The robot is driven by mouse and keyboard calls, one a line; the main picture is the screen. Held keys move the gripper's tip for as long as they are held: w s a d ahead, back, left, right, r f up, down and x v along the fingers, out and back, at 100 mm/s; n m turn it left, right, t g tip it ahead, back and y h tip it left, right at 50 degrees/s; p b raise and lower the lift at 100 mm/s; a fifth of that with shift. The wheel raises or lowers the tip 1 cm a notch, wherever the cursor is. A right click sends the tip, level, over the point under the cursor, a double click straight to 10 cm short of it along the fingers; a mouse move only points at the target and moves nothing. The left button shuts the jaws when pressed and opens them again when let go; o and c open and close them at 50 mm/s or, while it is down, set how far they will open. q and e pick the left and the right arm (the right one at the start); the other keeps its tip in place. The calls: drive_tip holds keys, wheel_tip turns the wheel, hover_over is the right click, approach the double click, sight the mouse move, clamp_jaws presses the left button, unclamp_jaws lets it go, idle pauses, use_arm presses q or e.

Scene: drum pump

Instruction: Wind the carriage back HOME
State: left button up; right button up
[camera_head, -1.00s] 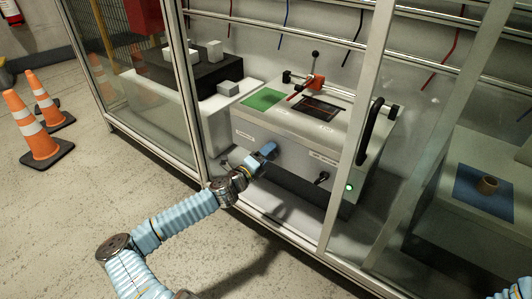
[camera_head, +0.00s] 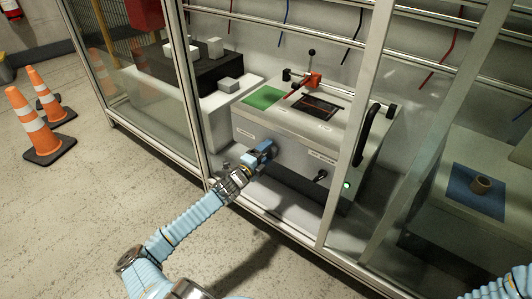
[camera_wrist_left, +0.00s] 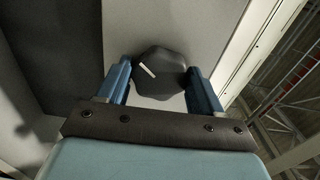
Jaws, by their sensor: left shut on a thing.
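The machine is a light grey box (camera_head: 285,145) behind the framed opening. Its red carriage (camera_head: 312,80) sits on a rail along the back of the top, with a black-knobbed lever rising beside it. A green pad (camera_head: 262,97) lies left and a dark framed window (camera_head: 321,107) right on the top. My left gripper (camera_head: 270,149) is at the box's front face. In the left wrist view its two blue fingers are shut on a dark faceted knob (camera_wrist_left: 160,73) with a white pointer line tilted to the upper left. In the head view the gripper hides the knob. The front labels are too small to read.
A metal upright (camera_head: 357,130) crosses in front of the box's right part. A black handle (camera_head: 371,131) and a green light (camera_head: 347,185) are at its right. White blocks on a black stand (camera_head: 200,72) are to the left. Orange cones (camera_head: 35,125) stand on open floor.

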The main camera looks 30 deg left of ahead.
use_arm(q)
drive_tip(key=o, duration=1)
drive_tip(key=shift+o, duration=0.2)
drive_tip(key=s+a, duration=0.1)
drive_tip(key=s, duration=1.2)
drive_tip(key=shift+s+a, duration=0.2)
drive_tip(key=shift+s, duration=0.15)
